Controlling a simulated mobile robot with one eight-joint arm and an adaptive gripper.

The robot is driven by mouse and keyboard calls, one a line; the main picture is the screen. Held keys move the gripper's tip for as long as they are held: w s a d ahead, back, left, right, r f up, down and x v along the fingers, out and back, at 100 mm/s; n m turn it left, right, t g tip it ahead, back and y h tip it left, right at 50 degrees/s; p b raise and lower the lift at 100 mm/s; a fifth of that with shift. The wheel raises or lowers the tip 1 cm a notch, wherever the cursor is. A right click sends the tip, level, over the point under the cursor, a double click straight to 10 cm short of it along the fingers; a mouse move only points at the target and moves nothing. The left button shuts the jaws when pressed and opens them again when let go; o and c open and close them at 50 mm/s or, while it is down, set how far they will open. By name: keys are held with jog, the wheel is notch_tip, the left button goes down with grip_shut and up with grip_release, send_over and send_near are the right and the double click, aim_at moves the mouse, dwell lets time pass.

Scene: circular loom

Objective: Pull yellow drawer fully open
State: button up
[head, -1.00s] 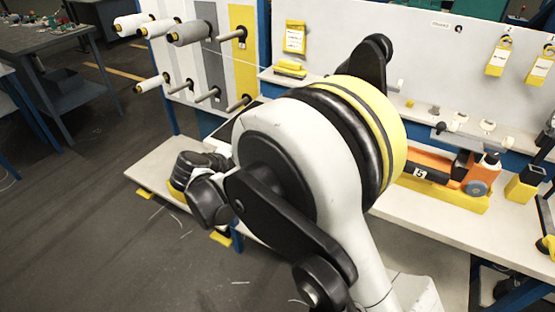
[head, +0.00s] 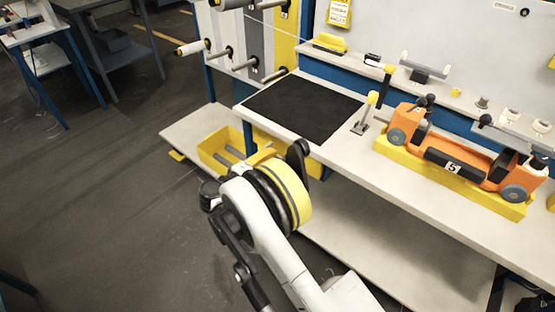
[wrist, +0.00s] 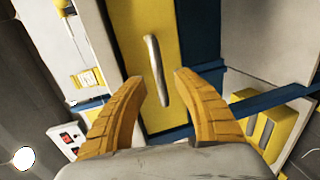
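The yellow drawer (wrist: 130,45) shows in the wrist view as a flat yellow panel between blue and pale parts. A long pale handle (wrist: 156,70) stands on it. My gripper (wrist: 155,82) is open, and its two ribbed orange-yellow fingers are spread on either side of the handle's lower part. Nothing is held, and I cannot tell whether a finger touches the handle. In the head view my arm's yellow-ringed joint covers the area under the bench's left end, and the fingers are not clearly seen. How far the drawer stands out cannot be told.
An open-topped yellow box (head: 213,149) with grey rods inside sits under the left end of the white bench (head: 350,153). The bench carries a black mat (head: 302,108) and an orange shuttle (head: 455,160) on a yellow base.

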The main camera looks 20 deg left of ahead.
jog(key=shift+b+x, duration=0.4)
jog(key=shift+x, duration=1.45)
